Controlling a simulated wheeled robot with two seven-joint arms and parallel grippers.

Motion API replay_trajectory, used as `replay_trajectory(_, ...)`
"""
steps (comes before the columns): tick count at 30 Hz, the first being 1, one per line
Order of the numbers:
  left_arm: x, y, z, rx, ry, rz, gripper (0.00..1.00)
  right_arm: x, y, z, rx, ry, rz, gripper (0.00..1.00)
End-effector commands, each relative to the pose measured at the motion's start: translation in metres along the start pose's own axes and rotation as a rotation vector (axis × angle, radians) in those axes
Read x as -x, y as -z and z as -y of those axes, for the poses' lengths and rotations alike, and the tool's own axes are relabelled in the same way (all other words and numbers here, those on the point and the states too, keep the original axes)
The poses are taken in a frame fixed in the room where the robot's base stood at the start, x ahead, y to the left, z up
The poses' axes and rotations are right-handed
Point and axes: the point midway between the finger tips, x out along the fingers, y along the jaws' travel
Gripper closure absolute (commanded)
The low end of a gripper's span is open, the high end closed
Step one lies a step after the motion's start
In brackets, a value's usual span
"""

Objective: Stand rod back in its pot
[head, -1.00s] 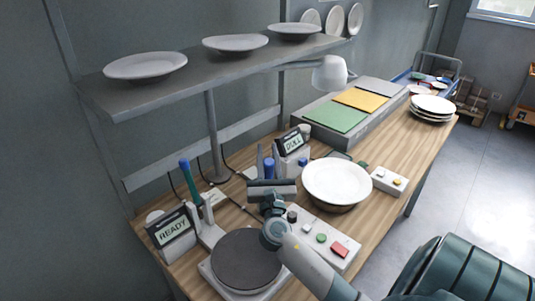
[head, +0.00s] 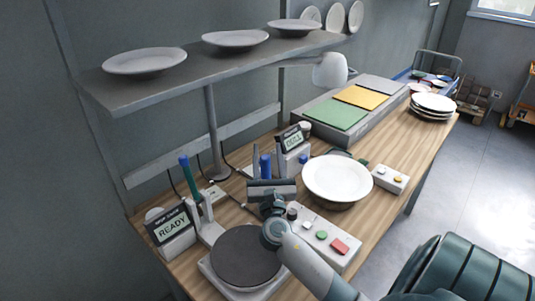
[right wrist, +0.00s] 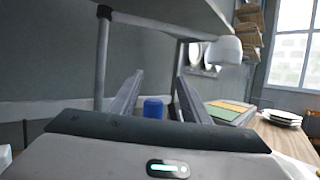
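A slim blue-green rod (head: 188,176) leans slightly in a pale holder beside the left display in the head view. A short, thick blue cylinder (head: 265,165) stands by the far display; it also shows in the right wrist view (right wrist: 153,108). I cannot tell which of these belongs to the pot. My right gripper (head: 267,163) is open, with its two grey fingers on either side of the blue cylinder. In the right wrist view the open fingers (right wrist: 156,100) show gaps on both sides of it. Its lower part is hidden behind the gripper body. My left gripper is not in view.
A dark round turntable (head: 246,256) lies at the near left, by a READY display (head: 171,229). A white plate (head: 337,178) and a button box (head: 335,240) lie right of my gripper. A shelf (head: 200,66) with plates hangs above. Stacked plates (head: 433,103) stand far right.

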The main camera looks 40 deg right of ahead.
Motion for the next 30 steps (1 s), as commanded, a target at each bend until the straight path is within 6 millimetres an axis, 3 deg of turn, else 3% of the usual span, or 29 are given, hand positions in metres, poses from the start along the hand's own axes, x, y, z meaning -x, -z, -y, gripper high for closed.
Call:
replay_trajectory(8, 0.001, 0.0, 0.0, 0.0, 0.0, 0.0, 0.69, -0.001, -0.001, 0.0, 0.0, 0.0, 0.0, 0.57)
replay_trajectory(15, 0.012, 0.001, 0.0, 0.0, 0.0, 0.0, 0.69, -0.006, -0.015, 0.0, 0.0, 0.0, 0.002, 0.57)
replay_trajectory(30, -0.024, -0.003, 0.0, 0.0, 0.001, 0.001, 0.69, 0.084, -0.008, 0.0, -0.001, -0.001, -0.001, 0.57)
